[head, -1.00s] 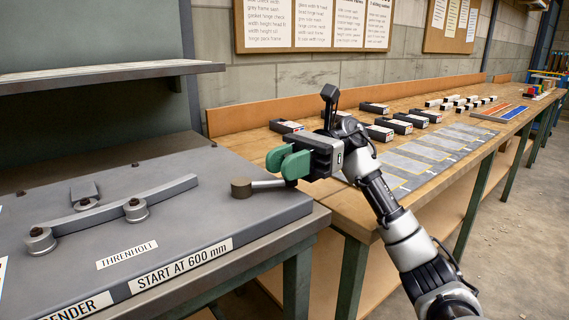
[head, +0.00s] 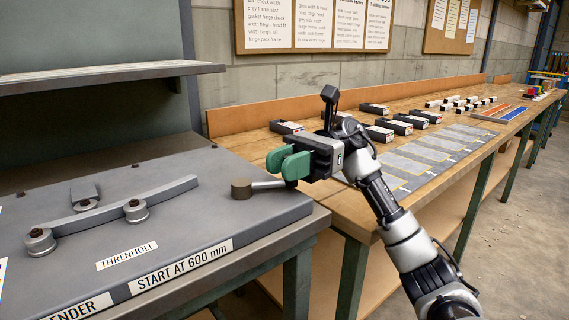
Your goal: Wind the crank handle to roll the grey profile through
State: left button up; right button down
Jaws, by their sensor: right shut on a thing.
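The grey profile (head: 165,193) is a slightly curved bar lying on the grey bender plate (head: 200,228). The crank handle (head: 265,184) is a short metal arm running right from a dark round hub (head: 241,188) near the plate's right edge. My right gripper (head: 286,163), with green fingers, is shut on the outer end of the crank handle, and its fingers hide that end. My left gripper is not in view.
A wooden bench (head: 400,200) runs back to the right, with several black boxes (head: 394,126) and grey marked panels (head: 432,150) on it. A grey shelf (head: 110,76) overhangs the back of the plate. Open floor lies at the right.

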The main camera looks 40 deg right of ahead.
jog(key=c, duration=1.3)
grip_release()
jog(key=o, duration=0.4)
jog(key=shift+s+d, duration=0.1)
jog(key=shift+d, duration=0.1)
jog(key=shift+a, duration=0.1)
jog(key=shift+d, duration=0.35)
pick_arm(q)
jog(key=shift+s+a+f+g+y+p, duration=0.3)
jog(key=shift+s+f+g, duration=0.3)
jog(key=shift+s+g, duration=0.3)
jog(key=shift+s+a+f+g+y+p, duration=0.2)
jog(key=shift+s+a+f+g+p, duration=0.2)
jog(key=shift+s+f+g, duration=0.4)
pick_arm(e)
jog(key=shift+w+d, duration=0.3)
jog(key=shift+d, duration=1.4)
jog(key=shift+w+d, duration=0.35)
jog(key=shift+d, duration=1.3)
jog(key=shift+w+d, duration=0.3)
jog(key=shift+d, duration=1.4)
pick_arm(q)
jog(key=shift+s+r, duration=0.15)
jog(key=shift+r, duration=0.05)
